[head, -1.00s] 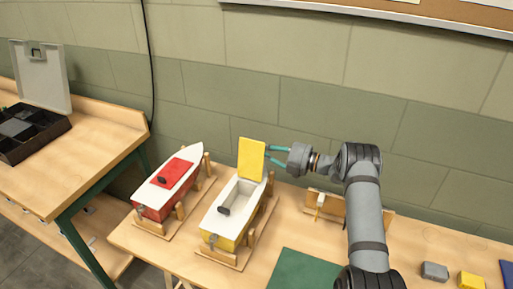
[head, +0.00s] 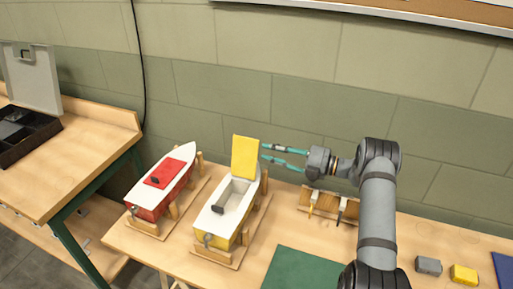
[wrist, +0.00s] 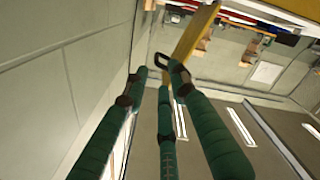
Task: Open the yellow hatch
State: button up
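The yellow hatch (head: 245,157) stands raised and upright at the far end of the white-and-yellow boat (head: 221,222). The boat's grey compartment (head: 236,194) lies open below it. A small gap seems to separate the fingertips from the hatch. In the wrist view the green fingers (wrist: 160,75) are apart, and a yellow panel, likely the hatch (wrist: 196,38), shows edge-on beyond them.
A red-and-white boat (head: 163,184) stands close on the left. A wooden rack (head: 327,205) with tools is below my wrist. A green mat (head: 300,268) and grey and yellow blocks (head: 463,274) lie in front. The wall is close behind.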

jog(key=v, duration=0.4)
jog(key=shift+c, duration=0.5)
